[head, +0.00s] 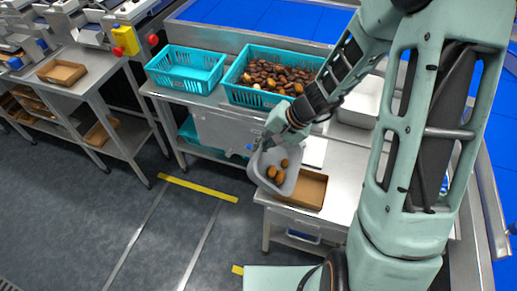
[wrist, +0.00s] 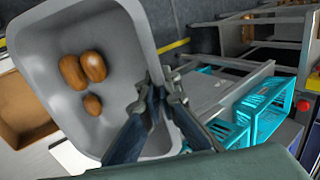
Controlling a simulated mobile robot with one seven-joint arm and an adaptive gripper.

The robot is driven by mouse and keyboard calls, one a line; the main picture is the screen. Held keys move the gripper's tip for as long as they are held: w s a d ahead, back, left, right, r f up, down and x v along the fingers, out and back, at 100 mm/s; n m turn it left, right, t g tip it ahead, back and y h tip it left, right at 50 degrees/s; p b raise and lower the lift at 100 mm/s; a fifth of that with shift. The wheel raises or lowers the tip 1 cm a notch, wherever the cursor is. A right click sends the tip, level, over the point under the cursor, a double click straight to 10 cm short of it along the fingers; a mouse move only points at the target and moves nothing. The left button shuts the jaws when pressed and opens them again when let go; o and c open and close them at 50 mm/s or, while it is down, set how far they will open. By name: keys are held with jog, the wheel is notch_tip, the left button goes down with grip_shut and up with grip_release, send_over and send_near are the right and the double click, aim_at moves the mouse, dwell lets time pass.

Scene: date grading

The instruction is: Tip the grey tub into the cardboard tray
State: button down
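The grey tub (head: 264,165) hangs in the air beside the cardboard tray, tilted, with its opening facing the head camera. Three brown dates (wrist: 85,72) lie inside it. My gripper (wrist: 160,95) is shut on the tub's rim; in the head view the wrist (head: 285,125) is just above the tub. The cardboard tray (head: 318,190) sits on the steel table, just right of the tub and partly hidden by it. The part of the tray that shows looks empty. It also shows at the left of the wrist view (wrist: 22,115).
A teal crate full of dates (head: 240,95) and an empty teal crate (head: 160,75) stand behind on the steel table. A white container (head: 358,105) stands to the right, behind my arm. Another cardboard tray (head: 62,72) is on the left bench. Floor lies below the tub's left side.

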jog(key=shift+d+y+b, duration=0.15)
jog(key=shift+y+b, duration=0.15)
jog(key=shift+b, duration=0.1)
jog(key=shift+s+d+r+t+y+b, duration=0.2)
jog(key=shift+d+r+t+y+b, duration=0.35)
jog(key=shift+y+b, duration=0.9)
jog(key=s+d+t+y+b, duration=0.3)
jog(key=d+y+b, duration=0.6)
jog(key=b, duration=0.6)
jog(key=shift+s+d+r+y, duration=0.35)
jog(key=shift+d, duration=0.9)
jog(key=shift+r, duration=0.1)
notch_tip(320, 180, up, 5)
jog(key=p, duration=0.4)
jog(key=shift+r, duration=0.1)
jog(key=shift+d+r+p, duration=0.1)
jog(key=shift+r+p, duration=0.05)
jog(key=shift+p, duration=1.1)
